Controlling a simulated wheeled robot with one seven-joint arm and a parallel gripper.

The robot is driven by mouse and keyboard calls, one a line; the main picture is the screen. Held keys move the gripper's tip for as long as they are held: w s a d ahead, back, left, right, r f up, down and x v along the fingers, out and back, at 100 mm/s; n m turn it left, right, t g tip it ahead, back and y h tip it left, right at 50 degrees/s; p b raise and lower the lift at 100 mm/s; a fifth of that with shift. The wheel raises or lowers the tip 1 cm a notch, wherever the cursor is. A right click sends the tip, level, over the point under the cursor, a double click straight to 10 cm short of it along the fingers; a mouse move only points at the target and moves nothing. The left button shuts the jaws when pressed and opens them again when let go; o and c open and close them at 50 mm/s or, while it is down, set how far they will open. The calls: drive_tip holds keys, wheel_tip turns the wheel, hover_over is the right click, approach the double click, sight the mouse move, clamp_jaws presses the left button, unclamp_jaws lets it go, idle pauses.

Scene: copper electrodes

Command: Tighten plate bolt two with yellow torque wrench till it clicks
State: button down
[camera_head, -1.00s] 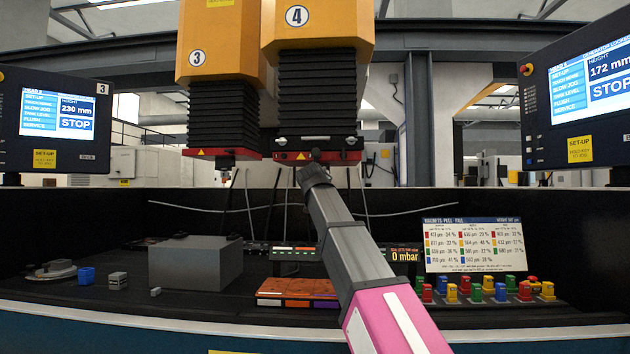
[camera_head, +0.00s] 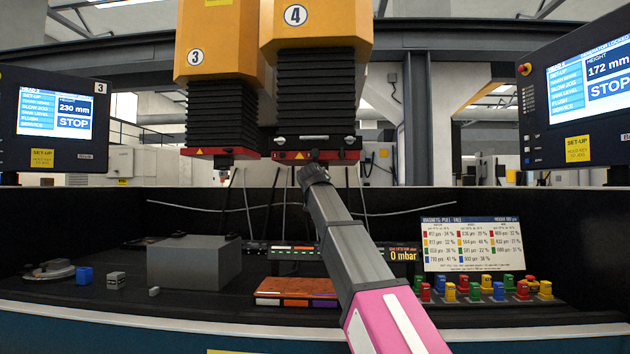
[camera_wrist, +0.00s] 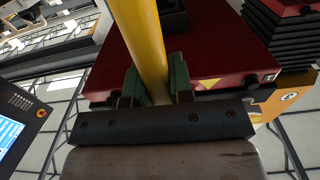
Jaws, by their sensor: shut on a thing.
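The yellow torque wrench (camera_wrist: 150,35) shows in the wrist view as a round yellow shaft running up from my gripper (camera_wrist: 156,82). The gripper is shut on it between two green-padded fingers. The shaft runs across the red plate (camera_wrist: 215,50) of a machine head. In the head view my gripper (camera_head: 313,175) is just below the red plate (camera_head: 318,157) under head 4 (camera_head: 318,25). The wrench cannot be made out there. The wrench's working end and plate bolt two cannot be made out, so I cannot tell whether they touch.
Head 3 (camera_head: 220,45) hangs close on the left, with a copper-coloured tip (camera_head: 223,176) below. Control screens stand left (camera_head: 55,112) and right (camera_head: 590,80). Below are a grey block (camera_head: 188,262), an orange-brown slab (camera_head: 296,288), several coloured blocks (camera_head: 487,288) and a printed board (camera_head: 473,244).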

drive_tip(key=shift+w, duration=1.25)
drive_tip(key=a+r+m, duration=0.5)
drive_tip(key=a+m, duration=0.3)
drive_tip(key=m, duration=0.5)
drive_tip(key=shift+r, duration=0.4)
idle(2.1)
drive_tip(key=shift+w, duration=0.1)
